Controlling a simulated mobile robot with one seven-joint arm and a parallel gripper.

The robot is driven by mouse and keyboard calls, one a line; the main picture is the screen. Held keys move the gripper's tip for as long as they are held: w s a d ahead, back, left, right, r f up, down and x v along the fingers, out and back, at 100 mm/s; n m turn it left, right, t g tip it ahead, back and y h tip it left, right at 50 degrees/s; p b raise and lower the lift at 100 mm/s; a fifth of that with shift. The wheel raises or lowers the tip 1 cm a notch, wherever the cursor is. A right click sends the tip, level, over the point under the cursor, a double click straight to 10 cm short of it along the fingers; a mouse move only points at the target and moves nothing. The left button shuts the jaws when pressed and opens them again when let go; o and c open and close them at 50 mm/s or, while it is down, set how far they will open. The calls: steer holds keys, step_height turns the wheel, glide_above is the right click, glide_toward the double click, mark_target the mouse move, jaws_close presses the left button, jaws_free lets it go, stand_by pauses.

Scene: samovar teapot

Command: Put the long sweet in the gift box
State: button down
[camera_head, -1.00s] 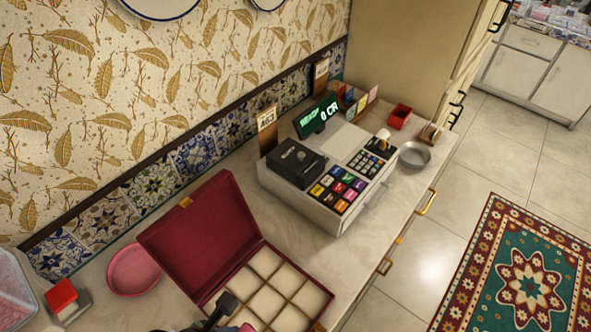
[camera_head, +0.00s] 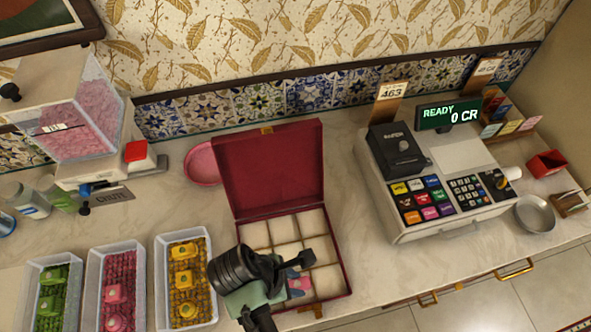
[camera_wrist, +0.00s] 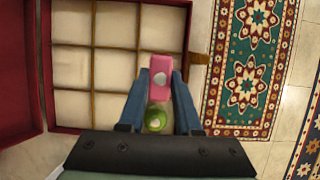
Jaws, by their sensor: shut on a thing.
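The gift box (camera_head: 272,172) is dark red, with its lid open and a grid of cream compartments.
Trays of yellow sweets (camera_head: 160,250), pink sweets (camera_head: 93,290) and green sweets (camera_head: 36,300) stand left of the box. A pink bowl (camera_head: 200,165) is behind it. A cash register (camera_head: 470,222) stands to the right, with bare counter (camera_head: 365,265) between.

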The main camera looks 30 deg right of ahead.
mark_target(295, 287)
steer(key=shift+f, duration=1.85)
steer(key=shift+f, duration=0.2)
steer(key=c, duration=0.9)
jaws_free()
steer(key=shift+r, duration=0.15)
steer(key=shift+p+v, duration=1.15)
steer(key=shift+v, duration=4.9)
